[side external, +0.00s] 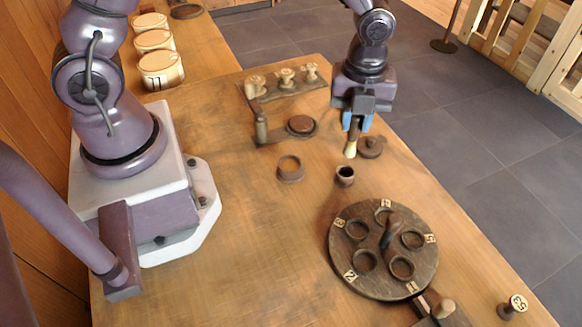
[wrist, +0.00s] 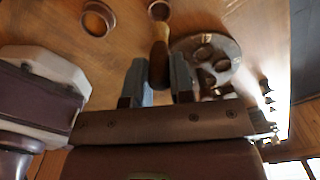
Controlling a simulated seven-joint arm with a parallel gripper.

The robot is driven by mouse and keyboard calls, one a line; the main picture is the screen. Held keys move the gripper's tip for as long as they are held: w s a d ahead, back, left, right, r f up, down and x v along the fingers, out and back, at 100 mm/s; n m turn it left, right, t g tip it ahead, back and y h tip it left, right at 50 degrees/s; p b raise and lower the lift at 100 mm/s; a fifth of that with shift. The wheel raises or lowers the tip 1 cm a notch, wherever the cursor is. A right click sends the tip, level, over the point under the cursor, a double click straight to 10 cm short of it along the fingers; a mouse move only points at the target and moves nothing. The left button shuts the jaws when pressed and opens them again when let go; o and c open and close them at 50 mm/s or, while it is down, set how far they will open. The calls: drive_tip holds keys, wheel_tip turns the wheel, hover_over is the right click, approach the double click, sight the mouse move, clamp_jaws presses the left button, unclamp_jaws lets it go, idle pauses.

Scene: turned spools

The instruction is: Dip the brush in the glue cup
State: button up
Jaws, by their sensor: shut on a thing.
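My gripper (side external: 357,122) is shut on the brush and holds it bristles down above the table. The brush (side external: 350,150) has a brown handle and a pale bristle tip, which shows just above and behind the glue cup in the side view. The glue cup (side external: 345,176) is a small dark round cup, upright on the table. In the wrist view the brush (wrist: 159,50) sits between my fingers (wrist: 159,72), and the cup (wrist: 159,10) shows past its tip at the top edge. The bristles appear outside the cup; the exact gap cannot be told.
A round knobbed lid (side external: 370,148) lies behind the brush. An empty ring (side external: 290,168) stands left of the cup. A numbered wheel with round recesses (side external: 345,265) is in front. A spool rack (side external: 285,90) and crank piece (side external: 262,130) are further back. Table left of the wheel is clear.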

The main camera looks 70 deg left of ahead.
drive_tip(key=shift+a, duration=0.15)
drive_tip(key=s+a+r+g, duration=0.2)
drive_tip(key=s+a+g, duration=0.2)
drive_tip(key=s+a, duration=0.25)
wheel_tip(320, 180, down, 6)
drive_tip(key=shift+d+f, duration=0.15)
drive_tip(key=shift+d, duration=0.25)
drive_tip(key=shift+s+f, duration=0.15)
drive_tip(key=shift+f, duration=0.5)
idle(2.1)
drive_tip(key=shift+r, duration=0.1)
wheel_tip(320, 180, up, 7)
idle(0.7)
idle(0.5)
